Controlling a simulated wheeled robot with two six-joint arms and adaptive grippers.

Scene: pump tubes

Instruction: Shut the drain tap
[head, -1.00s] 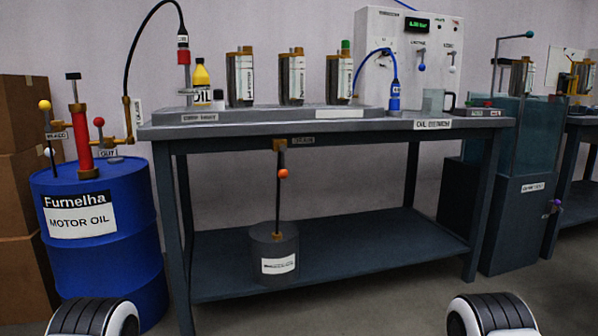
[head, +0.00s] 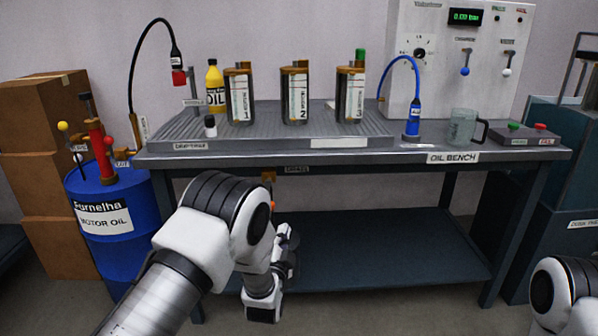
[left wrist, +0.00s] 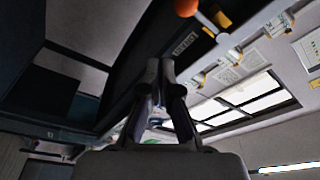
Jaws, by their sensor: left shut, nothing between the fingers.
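The drain tap's orange ball (left wrist: 186,8) is at the top of the left wrist view, on a lever beside a yellow-brown fitting (left wrist: 222,19) under the bench edge. A DRAIN label (left wrist: 185,43) is near it. In the head view my left arm hides most of the tap. Only the brass fitting (head: 268,177) and a sliver of orange (head: 272,206) show. My left gripper (left wrist: 161,66) is shut and empty, its tips below the ball in the picture and apart from it. In the head view my left gripper (head: 288,245) is under the bench front. My right gripper is out of view.
The oil bench (head: 430,158) has a lower shelf (head: 400,255) with free room at right. A blue oil drum (head: 110,245) stands at left. Bottles, a glass mug (head: 463,127) and a control panel (head: 425,85) are on top.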

